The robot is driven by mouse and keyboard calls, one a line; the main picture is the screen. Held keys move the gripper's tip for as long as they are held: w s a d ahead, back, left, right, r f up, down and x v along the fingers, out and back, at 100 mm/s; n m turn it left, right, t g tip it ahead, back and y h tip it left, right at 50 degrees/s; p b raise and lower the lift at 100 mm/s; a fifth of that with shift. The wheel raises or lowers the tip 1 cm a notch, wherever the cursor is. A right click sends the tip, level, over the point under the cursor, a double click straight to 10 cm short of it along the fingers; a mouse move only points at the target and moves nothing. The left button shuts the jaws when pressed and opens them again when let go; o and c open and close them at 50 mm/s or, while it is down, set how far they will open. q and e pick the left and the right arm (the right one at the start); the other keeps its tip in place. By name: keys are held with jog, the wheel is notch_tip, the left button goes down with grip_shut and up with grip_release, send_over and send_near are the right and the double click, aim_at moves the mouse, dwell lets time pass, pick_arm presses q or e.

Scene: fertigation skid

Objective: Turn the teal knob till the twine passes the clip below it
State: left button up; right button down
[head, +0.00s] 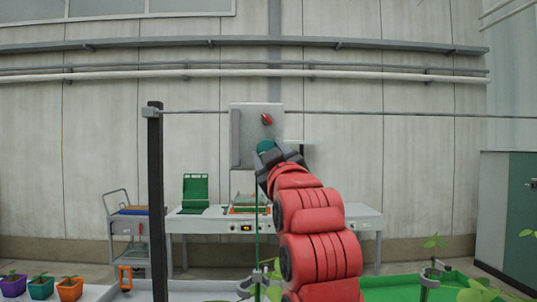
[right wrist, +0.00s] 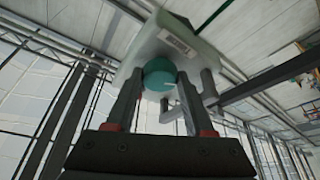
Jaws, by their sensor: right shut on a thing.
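The teal knob (head: 265,146) sits on the lower front of a pale grey box on a wire. My right gripper (head: 278,158) is at the knob, its fingers shut around it. In the right wrist view the round teal knob (right wrist: 160,74) shows between the two fingers (right wrist: 160,88), with a small pale mark on its face. Green twine (head: 257,205) hangs straight down below the box. A grey clip (head: 258,276) stands low in the head view, by the twine and partly behind my right arm. The twine's lower end is not clear. My left gripper is not in view.
The grey box (head: 242,140) carries a red switch (head: 267,119) above the knob. A black post (head: 156,200) stands left. Behind are a white bench (head: 190,223) with a green crate (head: 195,190) and a trolley (head: 128,225). Potted seedlings (head: 41,287) stand at lower left.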

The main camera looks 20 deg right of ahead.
jog(key=shift+n, duration=0.7)
jog(key=shift+c, duration=1.4)
grip_release()
jog(key=shift+w, duration=0.1)
jog(key=d+b+v, duration=0.1)
jog(key=b+v, duration=0.8)
jog(key=v, duration=0.8)
jog(key=shift+s+a, duration=0.25)
jog(key=shift+s, duration=0.05)
